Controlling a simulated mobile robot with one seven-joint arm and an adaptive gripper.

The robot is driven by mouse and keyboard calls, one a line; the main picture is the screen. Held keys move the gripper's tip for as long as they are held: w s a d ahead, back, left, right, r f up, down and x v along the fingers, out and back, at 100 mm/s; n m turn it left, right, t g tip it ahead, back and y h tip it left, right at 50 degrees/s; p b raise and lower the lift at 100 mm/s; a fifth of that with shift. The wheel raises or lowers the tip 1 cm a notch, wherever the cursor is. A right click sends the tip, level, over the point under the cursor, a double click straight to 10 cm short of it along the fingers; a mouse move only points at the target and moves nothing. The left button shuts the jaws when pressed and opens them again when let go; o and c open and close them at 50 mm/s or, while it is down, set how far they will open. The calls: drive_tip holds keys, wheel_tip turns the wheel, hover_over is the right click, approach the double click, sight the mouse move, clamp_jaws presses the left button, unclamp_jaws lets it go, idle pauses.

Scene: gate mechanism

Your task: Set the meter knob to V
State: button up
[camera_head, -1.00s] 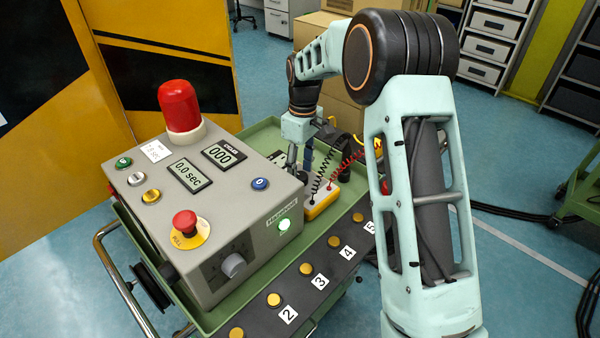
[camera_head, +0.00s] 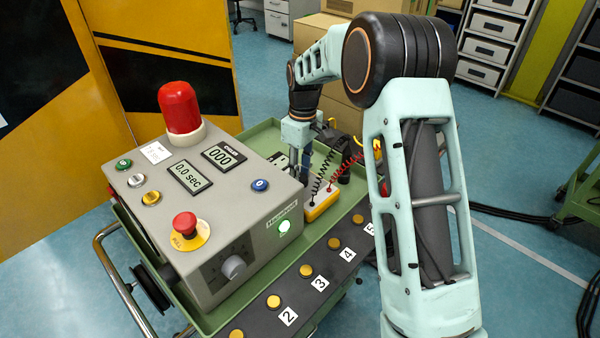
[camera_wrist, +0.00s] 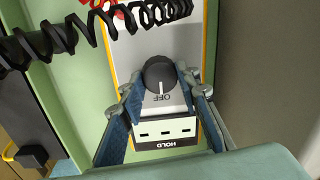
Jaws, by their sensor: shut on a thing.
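The yellow-edged meter (camera_head: 322,207) lies in the green cart tray, right of the grey control box. Its round black knob (camera_wrist: 159,72) shows in the wrist view, with its white mark toward the OFF label (camera_wrist: 161,97). The V label cannot be made out. My gripper (camera_wrist: 158,80) has its blue fingers on either side of the knob, shut on it. In the head view my gripper (camera_head: 301,166) points down over the meter's far end and hides the knob there. The meter's display (camera_wrist: 168,130), marked HOLD, lies between the fingers.
Coiled black (camera_wrist: 100,30) and red (camera_head: 347,167) leads rise from the meter close to my gripper. The grey control box (camera_head: 245,205) with a red lamp (camera_head: 181,107) stands just left. A strip of numbered yellow buttons (camera_head: 305,271) runs along the front.

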sight(304, 176)
drive_tip(key=m+p, duration=0.1)
drive_tip(key=m, duration=0.4)
drive_tip(key=shift+m+p, duration=0.3)
drive_tip(key=shift+p, duration=0.05)
drive_tip(key=m+p, duration=0.1)
drive_tip(key=m, duration=0.4)
drive_tip(key=shift+d+m+t, duration=0.15)
drive_tip(key=shift+m+t, duration=0.15)
drive_tip(key=shift+m, duration=0.4)
drive_tip(key=o, duration=1.2)
drive_tip(key=shift+c, duration=0.2)
drive_tip(key=shift+r, duration=0.1)
wheel_tip(304, 176, up, 12)
drive_tip(key=shift+d, duration=0.35)
